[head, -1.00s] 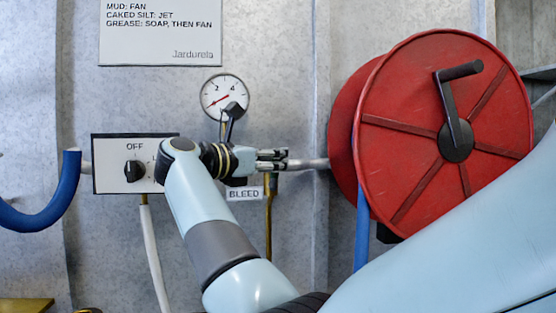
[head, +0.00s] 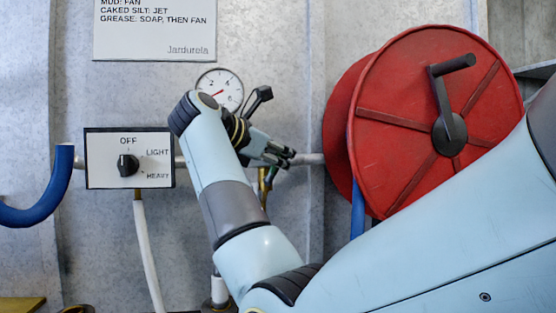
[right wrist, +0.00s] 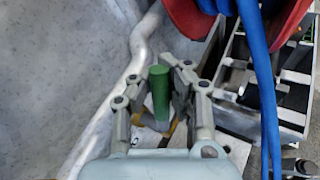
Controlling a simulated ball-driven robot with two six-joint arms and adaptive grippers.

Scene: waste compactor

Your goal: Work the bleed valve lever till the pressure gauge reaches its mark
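The pressure gauge (head: 220,90) is a white dial on the wall in the head view. Its red needle slants to the lower left, and my wrist hides its lower edge. My right gripper (head: 287,157) is below and right of the gauge, tilted down to the right. In the right wrist view the green lever handle (right wrist: 160,95) stands between the two fingers of my right gripper (right wrist: 155,75). Whether both fingers press on it is unclear. In the head view the gripper mostly hides the lever and the BLEED label. My left gripper is out of view.
A switch box (head: 105,160) with a black knob is left of my wrist. A red hose reel (head: 400,130) with a crank stands close on the right. A grey pipe (head: 308,159) runs behind my gripper. A blue hose (right wrist: 262,80) hangs right.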

